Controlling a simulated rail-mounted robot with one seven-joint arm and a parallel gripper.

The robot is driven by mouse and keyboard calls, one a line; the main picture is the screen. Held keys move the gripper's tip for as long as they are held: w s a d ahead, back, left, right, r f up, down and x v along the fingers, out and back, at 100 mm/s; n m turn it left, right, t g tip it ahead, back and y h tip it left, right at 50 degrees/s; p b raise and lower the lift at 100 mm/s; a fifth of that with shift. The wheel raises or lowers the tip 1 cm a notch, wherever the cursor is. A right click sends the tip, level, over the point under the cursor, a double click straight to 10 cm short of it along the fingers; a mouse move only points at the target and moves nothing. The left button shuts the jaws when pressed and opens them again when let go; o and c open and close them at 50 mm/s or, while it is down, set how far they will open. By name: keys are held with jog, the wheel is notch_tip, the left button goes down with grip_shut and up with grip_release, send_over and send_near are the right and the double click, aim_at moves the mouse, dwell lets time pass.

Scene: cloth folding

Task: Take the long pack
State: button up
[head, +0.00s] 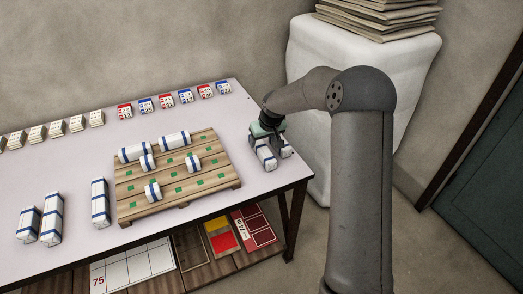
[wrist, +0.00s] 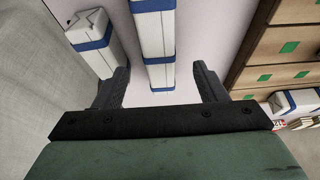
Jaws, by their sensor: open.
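My gripper (head: 267,133) is over the right end of the table, with its fingers open. In the wrist view the open fingers (wrist: 160,85) stand either side of a white long pack (wrist: 153,38) with blue bands, with a gap on each side. Its far end runs out of the frame. The same pack shows in the head view (head: 266,158), partly hidden by my gripper. A second white pack with blue bands (wrist: 92,42) lies beside it, outside the left finger. It also shows in the head view (head: 286,150).
A wooden pallet (head: 125,205) with green marks holds several packs left of my gripper. More long packs (head: 100,202) lie at the left of the table (head: 75,180). Small red and blue marked blocks (head: 165,101) line the back edge. A white covered stack (head: 350,60) stands behind right.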

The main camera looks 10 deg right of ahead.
aim_at(262, 145)
jog(key=shift+x, duration=3.2)
jog(key=shift+w+r, duration=0.1)
jog(key=shift+w, duration=0.05)
jog(key=c, duration=1.1)
jog(key=shift+r, duration=0.1)
jog(key=shift+c, duration=0.2)
